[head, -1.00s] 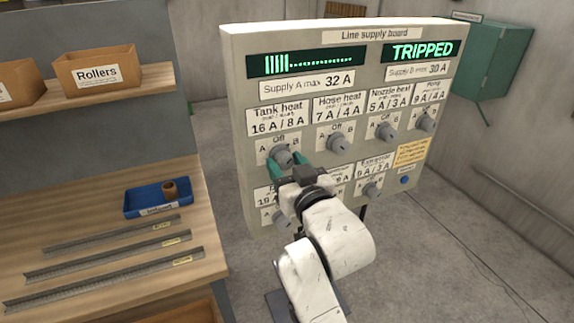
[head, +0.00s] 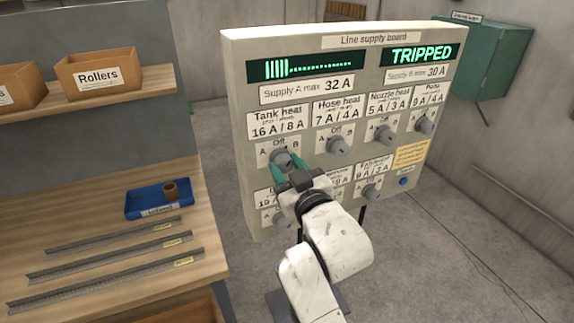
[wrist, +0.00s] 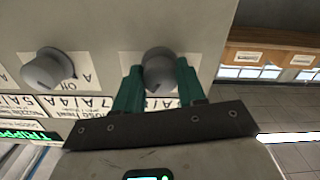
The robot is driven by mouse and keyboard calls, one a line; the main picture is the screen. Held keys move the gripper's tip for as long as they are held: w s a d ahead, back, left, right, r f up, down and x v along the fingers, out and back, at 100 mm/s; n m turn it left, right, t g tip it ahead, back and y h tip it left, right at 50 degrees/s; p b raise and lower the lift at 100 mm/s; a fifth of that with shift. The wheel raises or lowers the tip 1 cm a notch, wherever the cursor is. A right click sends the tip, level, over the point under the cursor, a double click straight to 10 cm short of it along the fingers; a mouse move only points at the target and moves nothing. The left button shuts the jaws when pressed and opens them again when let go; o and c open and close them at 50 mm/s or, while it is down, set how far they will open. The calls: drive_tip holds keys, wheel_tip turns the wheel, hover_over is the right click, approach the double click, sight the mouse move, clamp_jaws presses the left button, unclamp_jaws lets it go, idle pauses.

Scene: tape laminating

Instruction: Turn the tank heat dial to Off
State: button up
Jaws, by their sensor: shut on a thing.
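The tank heat dial (head: 280,158) is a round grey knob under the "Tank heat 16 A / 8 A" label, at the left of the upper dial row. Off is marked above it, A to its left and B to its right. My gripper (head: 287,165) has its green fingers on either side of the knob and is shut on it. In the wrist view the knob (wrist: 158,70) sits between the two fingertips.
The line supply board (head: 236,110) has several other dials, including hose heat (head: 338,144) close on the right. Its right display (head: 421,53) reads TRIPPED. A lower row sits behind my gripper. A workbench (head: 100,222) with a blue tray (head: 140,213) stands left.

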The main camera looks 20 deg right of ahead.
drive_tip(key=n+p, duration=0.1)
drive_tip(key=n, duration=0.2)
drive_tip(key=shift+r+p, duration=0.1)
drive_tip(key=shift+p, duration=0.25)
drive_tip(key=shift+n+p, duration=0.7)
drive_tip(key=shift+n, duration=1)
drive_tip(key=o, duration=1.1)
drive_tip(key=shift+c, duration=0.2)
drive_tip(key=s+b, duration=0.2)
drive_tip(key=s, duration=0.8)
drive_tip(key=shift+s, duration=0.4)
